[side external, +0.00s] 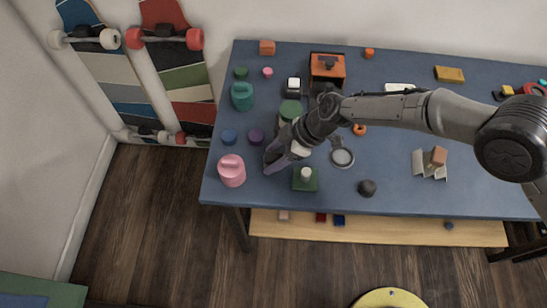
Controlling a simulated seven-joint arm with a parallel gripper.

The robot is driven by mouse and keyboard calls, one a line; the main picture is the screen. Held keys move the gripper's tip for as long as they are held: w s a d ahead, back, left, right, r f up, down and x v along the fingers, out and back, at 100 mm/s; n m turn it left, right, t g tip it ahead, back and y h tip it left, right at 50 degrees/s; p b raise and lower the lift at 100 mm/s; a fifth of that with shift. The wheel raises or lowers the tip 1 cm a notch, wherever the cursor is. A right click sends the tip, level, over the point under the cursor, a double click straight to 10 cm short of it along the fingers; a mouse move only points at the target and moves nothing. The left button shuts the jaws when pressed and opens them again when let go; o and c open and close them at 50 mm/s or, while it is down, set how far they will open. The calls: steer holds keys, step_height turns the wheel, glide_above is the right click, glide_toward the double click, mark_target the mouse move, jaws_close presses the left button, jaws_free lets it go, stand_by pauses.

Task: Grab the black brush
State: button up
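My gripper (274,160) reaches from the right over the blue table, and its fingertips point left and down near the table's left front part. It is beside a pink lidded container (231,171) and a dark purple disc (256,135). The gap between its fingers is too small to make out. I cannot pick out a black brush with certainty. A dark piece with a white top (293,87) stands farther back, and a small dark rounded object (368,188) lies near the front edge. Both are apart from my gripper.
A green block with a white knob (305,179) stands just right of my gripper. A round metal-rimmed piece (342,158) and a grey bracket (430,165) lie farther right. A teal container (242,96) and an orange box (327,70) are behind. Skateboards (165,60) lean on the wall.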

jaws_close()
